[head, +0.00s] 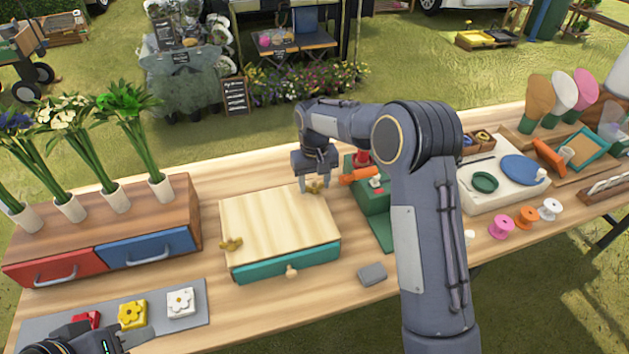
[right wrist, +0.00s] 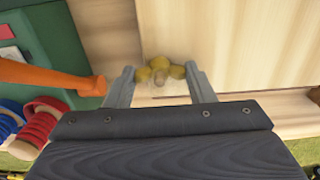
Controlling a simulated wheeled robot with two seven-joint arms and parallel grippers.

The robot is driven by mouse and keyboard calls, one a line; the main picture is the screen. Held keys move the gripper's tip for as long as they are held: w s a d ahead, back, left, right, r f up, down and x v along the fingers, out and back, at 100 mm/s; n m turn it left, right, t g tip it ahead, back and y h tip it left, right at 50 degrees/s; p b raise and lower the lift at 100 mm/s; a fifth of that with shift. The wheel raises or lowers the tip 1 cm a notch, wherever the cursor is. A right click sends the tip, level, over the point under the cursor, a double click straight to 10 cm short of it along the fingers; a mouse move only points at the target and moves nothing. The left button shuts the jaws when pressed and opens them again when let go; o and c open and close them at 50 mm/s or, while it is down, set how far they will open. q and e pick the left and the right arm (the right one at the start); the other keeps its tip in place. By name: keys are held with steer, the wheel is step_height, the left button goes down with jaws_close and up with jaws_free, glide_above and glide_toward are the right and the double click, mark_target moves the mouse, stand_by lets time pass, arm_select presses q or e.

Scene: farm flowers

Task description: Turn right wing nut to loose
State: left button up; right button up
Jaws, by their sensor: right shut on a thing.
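A flower press with a pale wooden top (head: 275,225) and a teal lower body (head: 285,263) stands mid-table. The left wing nut (head: 231,244), brass coloured, sits at its front left corner. The right wing nut (head: 314,187) is at the far right corner, under my right gripper (head: 317,183). In the right wrist view the fingers (right wrist: 161,88) stand on either side of the brass right wing nut (right wrist: 160,72) and are closed on its wings.
A green device with an orange handle (head: 360,175) stands close right of the press; the handle also shows in the right wrist view (right wrist: 50,78). A drawer box (head: 100,245) with flower vases is at left. A grey block (head: 372,274) lies in front. Flower stamps (head: 133,314) lie at front left.

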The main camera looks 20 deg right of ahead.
steer(key=n, duration=0.4)
steer(key=shift+n, duration=0.3)
steer(key=n, duration=0.4)
steer(key=shift+s+f+n+p, duration=0.1)
steer(key=shift+n+p, duration=0.2)
steer(key=shift+p, duration=0.05)
steer(key=n, duration=0.4)
steer(key=shift+n, duration=0.3)
steer(key=n+p, duration=0.1)
steer(key=n, duration=0.8)
steer(key=shift+p, duration=0.4)
steer(key=n, duration=0.4)
steer(key=shift+n+p, duration=0.3)
steer(key=shift+p, duration=0.1)
steer(key=n, duration=0.4)
steer(key=shift+p, duration=0.4)
steer(key=shift+n+p, duration=0.3)
steer(key=shift+n, duration=1.9)
